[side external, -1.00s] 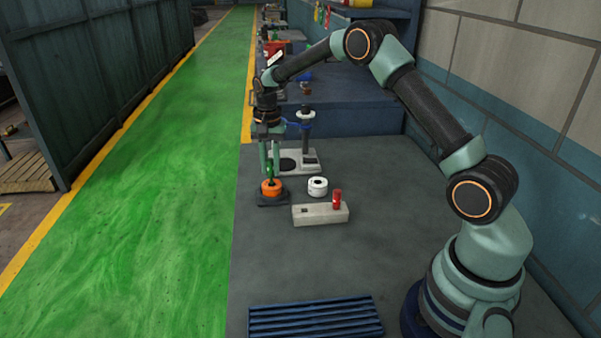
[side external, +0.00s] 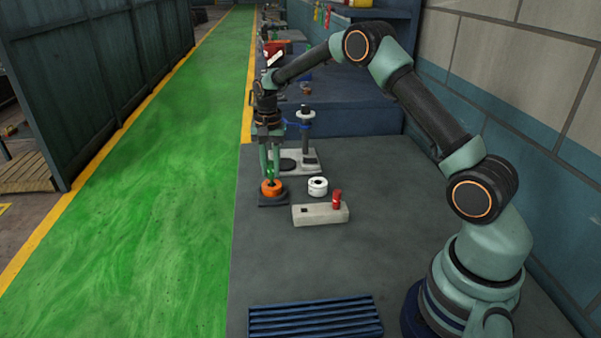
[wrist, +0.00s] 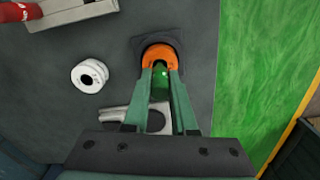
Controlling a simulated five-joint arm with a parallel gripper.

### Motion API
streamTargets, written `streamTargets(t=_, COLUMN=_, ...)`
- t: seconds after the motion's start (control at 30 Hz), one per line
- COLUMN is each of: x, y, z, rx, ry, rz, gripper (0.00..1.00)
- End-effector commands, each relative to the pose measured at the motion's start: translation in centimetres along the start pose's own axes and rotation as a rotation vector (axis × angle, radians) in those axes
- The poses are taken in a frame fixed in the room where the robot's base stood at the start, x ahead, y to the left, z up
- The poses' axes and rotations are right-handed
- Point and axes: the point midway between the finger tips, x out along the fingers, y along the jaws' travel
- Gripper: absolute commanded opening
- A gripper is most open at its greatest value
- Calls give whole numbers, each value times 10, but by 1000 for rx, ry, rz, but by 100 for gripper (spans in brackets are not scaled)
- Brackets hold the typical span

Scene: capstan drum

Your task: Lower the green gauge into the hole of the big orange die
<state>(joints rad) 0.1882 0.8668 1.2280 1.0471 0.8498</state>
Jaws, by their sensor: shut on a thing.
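The big orange die (side external: 272,188) sits on a dark square base (side external: 273,200) on the grey bench. It also shows in the wrist view (wrist: 158,53), below my fingers. My gripper (side external: 270,174) points straight down over the die and is shut on the green gauge (wrist: 160,82). In the side view only a little of the gauge shows between the fingers, just above the die. The gauge's lower end is hidden, so I cannot tell how far it is inside the hole.
A white ring (side external: 318,187) stands right of the die. A pale block (side external: 320,214) with a red plug (side external: 337,199) lies in front. A grey stand with a post (side external: 306,135) is close behind my gripper. A blue ribbed tray (side external: 315,316) lies at the front.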

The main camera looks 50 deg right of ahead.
Motion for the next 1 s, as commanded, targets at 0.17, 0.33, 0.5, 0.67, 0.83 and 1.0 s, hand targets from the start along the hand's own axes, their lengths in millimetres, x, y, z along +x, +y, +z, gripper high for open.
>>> streamTargets(t=0.17, x=1, y=0, z=0, rx=0, ry=0, rz=0, gripper=0)
streamTargets(t=0.33, x=3, y=0, z=0, rx=0, ry=0, rz=0, gripper=0)
streamTargets(t=0.5, x=5, y=0, z=0, rx=0, ry=0, rz=0, gripper=0)
streamTargets(t=0.67, x=5, y=0, z=0, rx=0, ry=0, rz=0, gripper=0)
streamTargets(t=0.83, x=5, y=0, z=0, rx=0, ry=0, rz=0, gripper=0)
streamTargets(t=1.0, x=5, y=0, z=0, rx=0, ry=0, rz=0, gripper=0)
